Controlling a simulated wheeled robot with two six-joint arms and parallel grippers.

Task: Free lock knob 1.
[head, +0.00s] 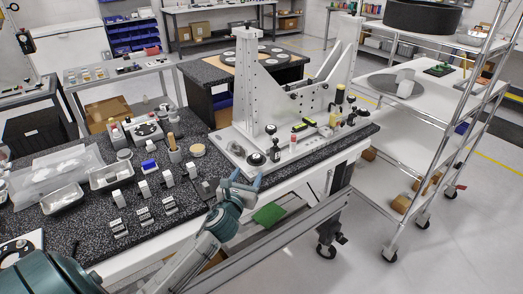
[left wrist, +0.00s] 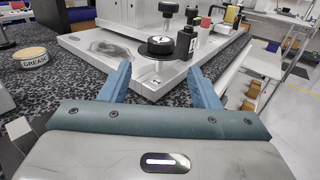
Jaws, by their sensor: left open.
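The grey mirror fixture (head: 247,100) stands on a flat base plate on the speckled black bench. A round black knob with a pale top (head: 257,159) sits at the plate's front left corner; I take it as lock knob 1, though its label is too small to read. In the left wrist view this knob (left wrist: 160,45) is upright on a round dark foot, straight ahead. My left gripper (head: 245,182) is open and empty, just short of the plate corner. Its blue fingers (left wrist: 159,73) are spread either side of the corner, apart from the knob. My right gripper is not in view.
A black upright piece (left wrist: 187,42) stands close right of the knob. A grease tin (left wrist: 31,57) lies left on the bench. Small blocks, trays and tools crowd the bench's left half. A steel cart (head: 420,110) stands right, beyond open floor.

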